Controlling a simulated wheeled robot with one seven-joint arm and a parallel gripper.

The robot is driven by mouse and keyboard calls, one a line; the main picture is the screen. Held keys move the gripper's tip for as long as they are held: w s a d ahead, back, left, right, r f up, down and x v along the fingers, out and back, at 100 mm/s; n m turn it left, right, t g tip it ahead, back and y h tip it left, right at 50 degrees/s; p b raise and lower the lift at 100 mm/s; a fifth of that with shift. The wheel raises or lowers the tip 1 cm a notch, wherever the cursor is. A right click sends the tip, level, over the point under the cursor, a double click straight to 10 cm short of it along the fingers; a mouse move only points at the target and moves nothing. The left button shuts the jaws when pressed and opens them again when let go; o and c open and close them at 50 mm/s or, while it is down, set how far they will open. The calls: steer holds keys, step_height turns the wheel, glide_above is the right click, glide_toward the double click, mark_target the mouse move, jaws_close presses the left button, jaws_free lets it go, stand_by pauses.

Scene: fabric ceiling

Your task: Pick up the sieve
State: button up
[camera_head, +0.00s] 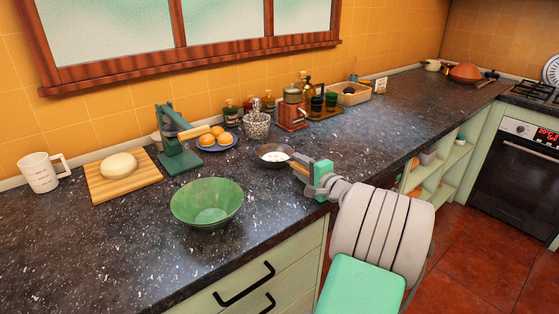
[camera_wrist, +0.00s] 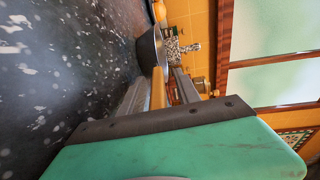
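The sieve is a small dark round pan (camera_head: 273,153) with a pale patch inside, at the near middle of the dark counter. Its light wooden handle points right, toward my gripper (camera_head: 302,168). In the wrist view the dark bowl (camera_wrist: 147,50) lies beyond the fingertips, and the handle (camera_wrist: 158,90) runs between the two grey fingers of my gripper (camera_wrist: 160,80). The fingers are on either side of the handle. I cannot tell whether they press on it. The sieve looks to be at counter level; its underside is hidden.
A green bowl (camera_head: 206,203) stands left of the sieve, nearer the front edge. A green press (camera_head: 178,142), a plate of round orange food (camera_head: 216,141), a speckled pot (camera_head: 256,125) and a red-brown grinder (camera_head: 292,110) stand behind. The counter (camera_head: 370,128) is clear to the right.

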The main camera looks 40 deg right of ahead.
steer(key=shift+s, duration=0.1)
jaws_close()
stand_by(0.6)
